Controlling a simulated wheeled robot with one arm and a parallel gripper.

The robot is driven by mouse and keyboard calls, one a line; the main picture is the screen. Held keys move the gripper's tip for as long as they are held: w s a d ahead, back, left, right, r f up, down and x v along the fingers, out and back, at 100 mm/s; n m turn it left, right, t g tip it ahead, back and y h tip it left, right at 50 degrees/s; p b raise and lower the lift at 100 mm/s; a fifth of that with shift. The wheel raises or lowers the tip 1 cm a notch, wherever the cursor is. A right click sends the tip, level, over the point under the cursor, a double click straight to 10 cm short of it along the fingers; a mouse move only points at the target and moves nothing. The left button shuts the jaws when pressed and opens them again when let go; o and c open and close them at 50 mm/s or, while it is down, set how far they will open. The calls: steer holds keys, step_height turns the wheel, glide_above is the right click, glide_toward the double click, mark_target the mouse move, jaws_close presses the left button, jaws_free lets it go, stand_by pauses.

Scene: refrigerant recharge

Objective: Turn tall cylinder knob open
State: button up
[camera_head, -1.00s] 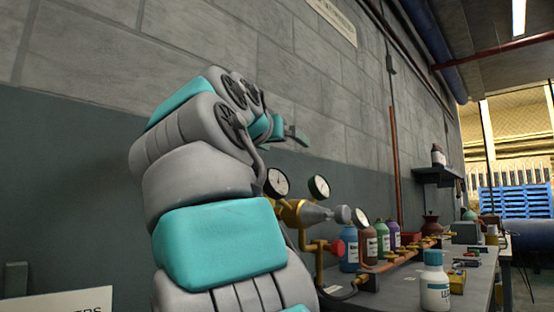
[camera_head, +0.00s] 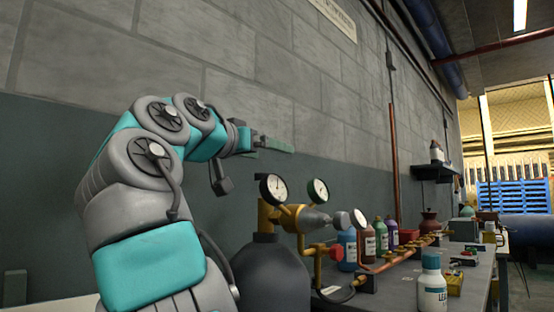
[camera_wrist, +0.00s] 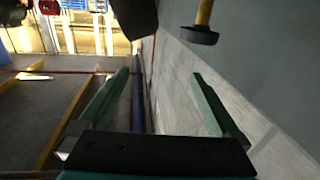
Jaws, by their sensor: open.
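The tall cylinder (camera_head: 270,278) is dark grey and stands upright at lower centre in the head view, partly behind my arm. A brass valve (camera_head: 265,218) with gauges tops it; its knob is not clear there. In the wrist view, which looks upside down, a dark round knob (camera_wrist: 200,36) on a yellow stem is at upper right, beyond the fingertips. I cannot tell for sure that it is this cylinder's knob. My gripper (camera_head: 280,146) is above the valve and gauges in the head view, pointing right. The wrist view shows my gripper (camera_wrist: 160,75) open, nothing between its fingers.
Two gauges (camera_head: 273,187) (camera_head: 318,191) and a red knob (camera_head: 337,250) are close to the valve. A bench (camera_head: 395,290) at right holds several bottles and a copper pipe. The wall (camera_head: 230,60) runs behind my gripper. The space right of my gripper is clear.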

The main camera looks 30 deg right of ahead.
mark_target(257, 175)
steer(key=w+f+m+g+p, duration=0.1)
steer(key=w, duration=0.1)
steer(key=w+f+g+h+p, duration=0.1)
steer(key=w+f, duration=0.1)
steer(key=w+f+m+g+p, duration=0.1)
steer(key=w, duration=0.2)
steer(key=shift+a+f+m+g+p, duration=0.1)
steer(key=shift+f+m+g+p, duration=0.1)
steer(key=shift+m+g+p, duration=0.15)
steer(key=x, duration=0.7)
steer(key=shift+d, duration=0.35)
steer(key=shift+w+r, duration=0.1)
steer(key=shift+c, duration=0.3)
steer(key=c, duration=1.3)
steer(key=n+t+y+b, duration=0.1)
steer(key=t+b, duration=0.1)
steer(key=n+t+y+b, duration=0.1)
steer(key=n+t+b, duration=0.1)
steer(key=w+n+t+y+b, duration=0.1)
steer(key=t+b, duration=0.1)
steer(key=b, duration=0.1)
steer(key=shift+a+n+t, duration=0.25)
steer(key=shift+a, duration=0.1)
